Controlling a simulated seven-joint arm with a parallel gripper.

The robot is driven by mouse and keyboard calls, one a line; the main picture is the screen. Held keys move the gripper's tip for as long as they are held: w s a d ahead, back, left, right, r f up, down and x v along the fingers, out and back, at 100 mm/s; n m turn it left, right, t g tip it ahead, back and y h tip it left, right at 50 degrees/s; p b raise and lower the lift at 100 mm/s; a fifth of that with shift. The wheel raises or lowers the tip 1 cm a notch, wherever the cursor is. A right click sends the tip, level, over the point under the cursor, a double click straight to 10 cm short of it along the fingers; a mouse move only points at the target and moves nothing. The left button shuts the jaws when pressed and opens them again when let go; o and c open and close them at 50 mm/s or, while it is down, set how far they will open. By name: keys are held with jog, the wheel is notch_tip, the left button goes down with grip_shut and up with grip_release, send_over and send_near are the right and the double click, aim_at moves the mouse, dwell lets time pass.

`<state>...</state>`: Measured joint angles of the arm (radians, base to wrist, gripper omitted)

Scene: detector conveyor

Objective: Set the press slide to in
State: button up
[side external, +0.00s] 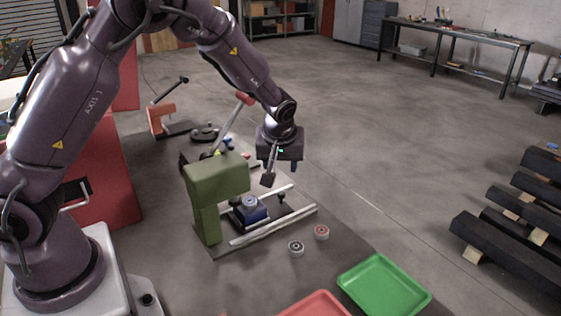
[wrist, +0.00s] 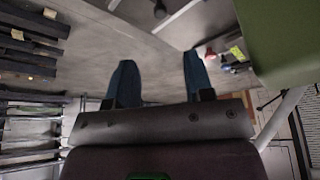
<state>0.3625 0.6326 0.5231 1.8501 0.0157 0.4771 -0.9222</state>
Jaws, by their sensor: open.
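A green press (side external: 215,185) with a raised red-tipped lever (side external: 228,125) stands on the dark table. Two pale rails (side external: 275,225) run out from its base to the right. A dark knob (side external: 282,198) stands between the rails, right of the block. My gripper (side external: 281,174) is open and empty above the rails, over the knob's side. In the wrist view its blue fingers (wrist: 160,78) are apart, with the green press (wrist: 297,40) at upper right and a dark knob (wrist: 160,9) beyond them.
Two small round parts, one grey (side external: 296,248) and one red (side external: 321,232), lie in front of the rails. A green tray (side external: 385,288) and a red tray (side external: 316,305) are at the front. A red clamp-like tool (side external: 163,120) stands behind the press.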

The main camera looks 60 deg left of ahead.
jog(key=n+g+h, duration=0.3)
jog(key=n+h, duration=0.1)
jog(key=n, duration=0.3)
send_over(281, 192)
notch_tip(281, 192, down, 12)
jog(key=shift+f, duration=0.1)
grip_shut()
dwell(0.3)
